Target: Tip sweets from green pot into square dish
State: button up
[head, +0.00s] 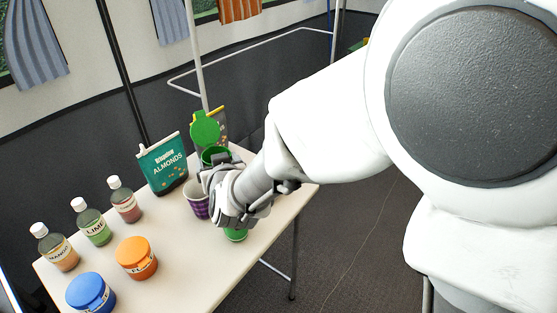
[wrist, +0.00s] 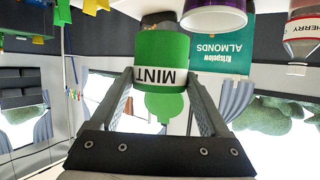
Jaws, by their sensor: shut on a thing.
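The green pot (wrist: 162,50), labelled MINT, is between the fingers of my gripper (wrist: 160,82) in the wrist view, where its label reads upside down. My gripper (head: 238,195) is shut on it, above the table. In the head view a green open rim (head: 215,154) shows behind my gripper, with a round green flap (head: 205,130) above it. A small green thing (head: 236,234) shows below my gripper, mostly hidden; I cannot tell what it is. I cannot make out the sweets or a square dish in either view.
A purple cup (head: 197,203) stands left of my gripper, close to it. An almonds bag (head: 164,162) stands behind. Several bottles (head: 94,226) line the table's left side. An orange pot (head: 137,258) and a blue pot (head: 91,293) stand in front. The table's front right (head: 215,268) is clear.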

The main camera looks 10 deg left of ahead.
jog(key=shift+w+d+r, duration=0.1)
dwell(0.3)
jog(key=shift+w+d+r+m+g+y+b, duration=0.15)
jog(key=shift+w+d+m+g+y+b, duration=0.2)
jog(key=shift+w+d+m+b, duration=0.35)
jog(key=shift+w+d+f+m+g+b, duration=0.15)
jog(key=shift+f+m+g+b, duration=0.1)
jog(key=shift+m+b, duration=0.05)
jog(key=w+d+m+g+y+p, duration=0.1)
jog(key=p, duration=0.3)
jog(key=w+d+m+y+p, duration=0.1)
jog(key=w+d+p, duration=0.1)
jog(key=p, duration=0.3)
jog(key=shift+r+m+g, duration=0.2)
jog(key=shift+m+g, duration=0.1)
jog(key=shift+g, duration=0.1)
jog(key=shift+w+d+f+m+g+p, duration=0.15)
jog(key=shift+m+g+p, duration=0.2)
jog(key=shift+p, duration=0.8)
